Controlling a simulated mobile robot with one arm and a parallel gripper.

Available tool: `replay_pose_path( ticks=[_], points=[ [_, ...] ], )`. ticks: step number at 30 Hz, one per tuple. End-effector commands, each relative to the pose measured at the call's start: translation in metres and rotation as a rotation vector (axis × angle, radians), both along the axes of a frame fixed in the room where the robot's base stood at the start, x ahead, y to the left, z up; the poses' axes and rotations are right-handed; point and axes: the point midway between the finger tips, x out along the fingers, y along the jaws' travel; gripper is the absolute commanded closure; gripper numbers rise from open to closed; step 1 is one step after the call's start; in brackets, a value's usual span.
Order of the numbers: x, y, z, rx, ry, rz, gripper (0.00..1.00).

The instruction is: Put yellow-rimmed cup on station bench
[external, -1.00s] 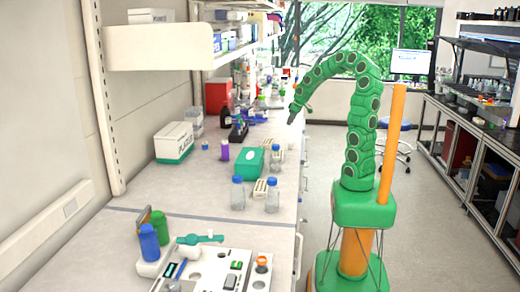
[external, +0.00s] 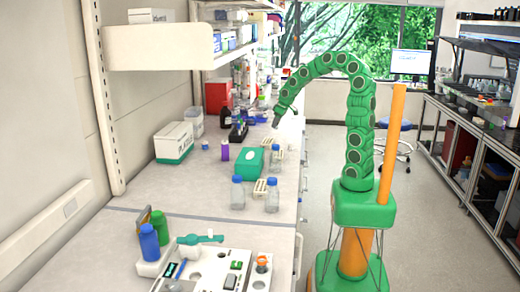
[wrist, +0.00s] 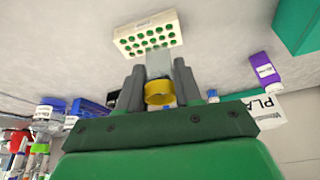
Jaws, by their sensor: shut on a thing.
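The yellow-rimmed cup (wrist: 159,93) is between the two grey fingers of my gripper (wrist: 159,85) in the wrist view. Its rim is yellow and its body looks clear or pale grey. My gripper is shut on it. In the external view my gripper (external: 276,122) hangs above the right edge of the long station bench (external: 200,195), near its middle length. The cup is too small to make out there. In the wrist view, the pale bench top (wrist: 222,45) lies beyond the cup, and the cup looks held above it.
A white rack with green holes (wrist: 148,34) lies just beyond the cup in the wrist view. A purple bottle (external: 225,150), a green box (external: 249,162) and blue-capped bottles (external: 272,197) stand on the bench. Bare bench shows left of the green box.

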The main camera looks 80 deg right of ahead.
Motion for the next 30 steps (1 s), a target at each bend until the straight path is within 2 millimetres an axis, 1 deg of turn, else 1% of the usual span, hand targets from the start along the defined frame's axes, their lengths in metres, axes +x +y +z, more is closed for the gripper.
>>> replay_pose_path(
  ticks=[1,3,8,14,20,24,30],
  points=[
    [0.012,0.009,-0.001,-0.001,0.002,0.014,1.0],
    [0.026,0.02,-0.002,0.0,0.002,0.027,1.0],
    [0.058,0.046,-0.005,-0.001,0.003,0.056,1.0],
    [0.094,0.086,-0.007,-0.002,0.002,0.096,1.0],
    [0.128,0.131,-0.011,-0.003,0.001,0.139,1.0],
    [0.151,0.166,-0.014,-0.003,-0.001,0.169,1.0],
    [0.176,0.214,-0.016,-0.005,-0.008,0.209,1.0]
  ],
)
